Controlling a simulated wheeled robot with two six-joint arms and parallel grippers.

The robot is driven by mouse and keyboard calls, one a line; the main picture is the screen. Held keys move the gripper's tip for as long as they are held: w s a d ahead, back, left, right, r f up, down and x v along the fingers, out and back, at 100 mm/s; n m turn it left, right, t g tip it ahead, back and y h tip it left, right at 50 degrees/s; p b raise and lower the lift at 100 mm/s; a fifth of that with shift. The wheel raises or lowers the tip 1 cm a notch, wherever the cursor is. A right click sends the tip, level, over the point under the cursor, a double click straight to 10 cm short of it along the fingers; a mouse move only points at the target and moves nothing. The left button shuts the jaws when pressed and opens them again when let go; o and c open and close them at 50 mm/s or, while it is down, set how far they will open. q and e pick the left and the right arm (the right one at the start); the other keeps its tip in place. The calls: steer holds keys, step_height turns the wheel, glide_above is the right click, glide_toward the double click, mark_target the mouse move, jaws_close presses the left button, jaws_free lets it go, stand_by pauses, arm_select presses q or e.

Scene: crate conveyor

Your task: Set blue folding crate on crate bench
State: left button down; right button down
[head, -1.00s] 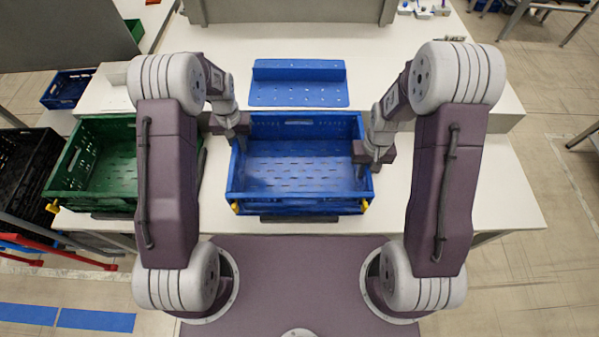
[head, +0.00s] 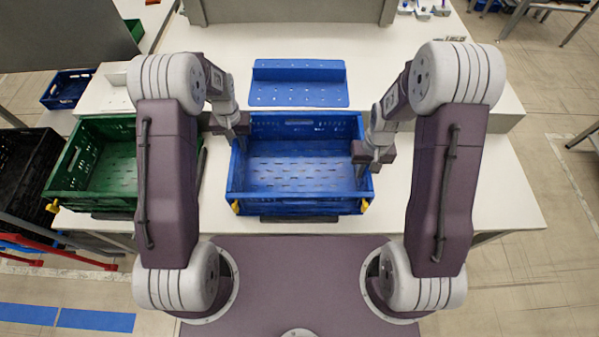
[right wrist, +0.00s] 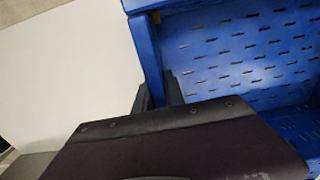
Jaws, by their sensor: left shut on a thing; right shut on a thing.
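The blue folding crate (head: 300,207) is open, upright and empty, at the front middle of the white bench (head: 480,190) in the head view. I cannot tell whether its base touches the surface below it. My left gripper (head: 240,138) is shut on the crate's left side wall. My right gripper (head: 362,172) is shut on its right side wall. In the right wrist view, the right gripper's dark fingers (right wrist: 160,92) straddle the crate's blue wall (right wrist: 147,55). The left fingertips are mostly hidden by the wrist.
A green crate (head: 75,197) stands to the left on the bench. A blue perforated panel (head: 298,92) lies behind the blue crate. Black crates (head: 28,160) stand at the far left. The white surface right of the blue crate is clear.

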arm_select(q)
steer(key=shift+w+r, duration=0.1)
arm_select(e)
steer(key=shift+r, duration=0.1)
